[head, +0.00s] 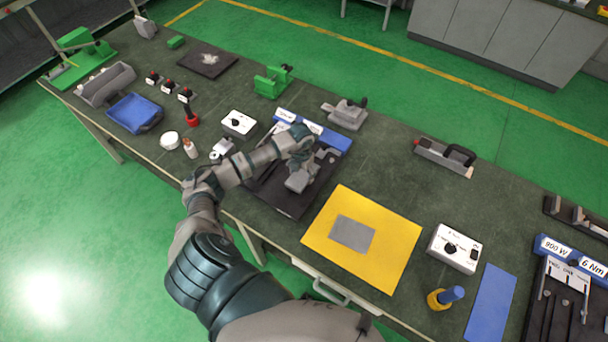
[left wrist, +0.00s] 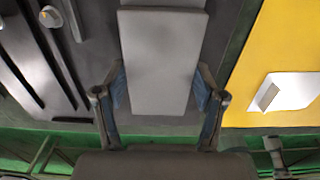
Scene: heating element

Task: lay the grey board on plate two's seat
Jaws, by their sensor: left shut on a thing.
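A grey board (left wrist: 158,60) shows as a flat slab between the two fingers of my left gripper (left wrist: 160,100) in the left wrist view. The fingers are shut on its sides. In the head view my left gripper (head: 300,165) is above the black base (head: 262,188) at the middle of the bench, left of the yellow mat. The arm hides part of this base and of what stands on it. I cannot tell from the pictures which part is plate two's seat, nor whether the board touches anything below. My right gripper is not in view.
The yellow mat (head: 385,262) bears a flat grey rectangle (head: 352,234). A white control box (head: 455,249), a yellow-and-blue tool (head: 445,297) and a blue mat (head: 491,303) are to the right. A blue labelled strip (head: 332,138) lies behind the base.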

